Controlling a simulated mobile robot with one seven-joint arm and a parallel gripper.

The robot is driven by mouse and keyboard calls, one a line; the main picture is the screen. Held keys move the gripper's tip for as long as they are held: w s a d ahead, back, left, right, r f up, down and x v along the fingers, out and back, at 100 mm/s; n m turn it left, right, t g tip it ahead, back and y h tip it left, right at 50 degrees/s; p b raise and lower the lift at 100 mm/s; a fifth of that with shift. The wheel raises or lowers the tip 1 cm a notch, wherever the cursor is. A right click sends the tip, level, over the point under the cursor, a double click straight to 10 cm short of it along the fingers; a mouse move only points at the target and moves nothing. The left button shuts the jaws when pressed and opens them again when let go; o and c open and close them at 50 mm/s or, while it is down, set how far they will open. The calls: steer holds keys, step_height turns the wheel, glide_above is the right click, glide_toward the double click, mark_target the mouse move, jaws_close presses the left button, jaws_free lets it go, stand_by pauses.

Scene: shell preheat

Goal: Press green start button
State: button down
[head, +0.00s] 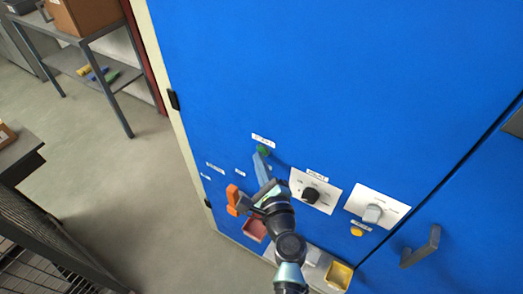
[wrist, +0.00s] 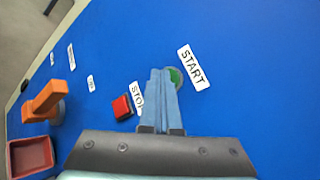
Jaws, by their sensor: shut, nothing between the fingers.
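The green start button (wrist: 175,77) is on the blue panel beside the white START label (wrist: 193,67). My gripper (wrist: 161,72) is shut and empty, with its blue-grey fingertips at the button and covering part of it in the wrist view. I cannot tell whether the tips touch or press it. In the head view the green button (head: 263,149) shows just above the tips of my gripper (head: 260,156). A red square button (wrist: 122,107) sits to the left of the fingers, by a partly hidden STOP label (wrist: 137,96).
An orange handle (head: 233,200) sticks out left of my gripper, above a red tray (head: 254,229). A black knob (head: 311,195), a grey knob (head: 372,213), a yellow button (head: 356,232) and a yellow tray (head: 340,273) are to the right. The blue panel above is clear.

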steer(key=shift+s+a, duration=0.4)
steer(key=shift+s, duration=0.15)
steer(key=s+a, duration=0.1)
steer(key=s, duration=0.1)
steer(key=s+a, duration=0.2)
stand_by(0.4)
steer(key=shift+r, duration=0.1)
stand_by(0.5)
